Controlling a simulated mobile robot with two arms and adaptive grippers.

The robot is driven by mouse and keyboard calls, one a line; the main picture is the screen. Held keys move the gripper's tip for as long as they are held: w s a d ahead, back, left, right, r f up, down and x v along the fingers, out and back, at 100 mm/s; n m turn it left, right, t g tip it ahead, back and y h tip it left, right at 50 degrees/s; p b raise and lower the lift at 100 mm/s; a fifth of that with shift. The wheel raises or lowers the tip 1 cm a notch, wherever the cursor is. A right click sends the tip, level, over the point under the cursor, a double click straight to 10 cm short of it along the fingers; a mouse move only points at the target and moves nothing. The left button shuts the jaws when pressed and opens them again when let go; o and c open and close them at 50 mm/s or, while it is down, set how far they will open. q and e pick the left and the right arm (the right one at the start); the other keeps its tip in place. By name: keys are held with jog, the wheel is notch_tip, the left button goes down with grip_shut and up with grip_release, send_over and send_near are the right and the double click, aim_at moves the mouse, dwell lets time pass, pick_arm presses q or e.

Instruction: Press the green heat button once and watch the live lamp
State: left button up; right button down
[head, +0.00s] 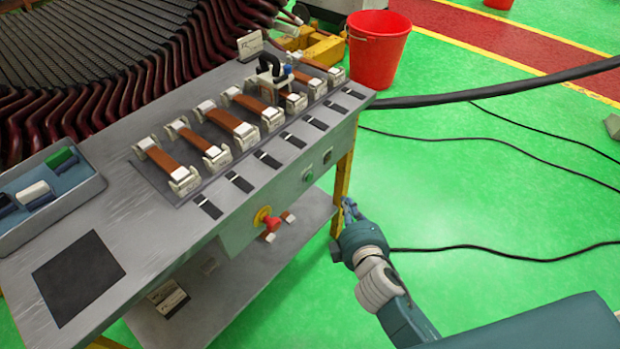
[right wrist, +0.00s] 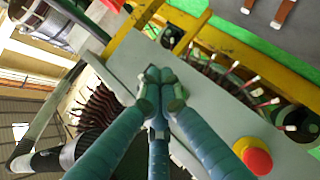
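The grey-green control panel (head: 282,197) is on the front side of the metal bench. A small green button (head: 308,176) sits on it, right of a red mushroom button (head: 267,218) on a yellow base. A small dark square fitting (head: 327,157) is further right; I cannot tell whether it is the live lamp or whether it is lit. My right gripper (head: 349,204) is in front of the bench's right end, apart from the green button. In the right wrist view its fingers (right wrist: 160,78) are closed together and empty, in front of the panel. The green button does not show there.
The red mushroom button is close by in the right wrist view (right wrist: 255,158). A yellow bench leg (head: 344,172) stands behind my right gripper. Coils in clamps (head: 232,124) line the bench top.

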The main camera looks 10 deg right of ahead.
aim_at(309, 177)
jog(key=w+a+b, duration=0.1)
jog(key=w+a, duration=0.4)
jog(key=w, duration=0.2)
jog(key=shift+a+b, duration=0.25)
jog(key=shift+b, duration=0.1)
dwell(1.4)
jog(key=shift+w+a, duration=0.25)
jog(key=shift+w, duration=0.05)
jog(key=shift+w+a, duration=0.2)
jog(key=shift+w, duration=0.05)
dwell(0.8)
jog(key=shift+s, duration=0.1)
jog(key=shift+s+d+p, duration=0.35)
jog(key=shift+s+d, duration=0.1)
jog(key=shift+s, duration=0.05)
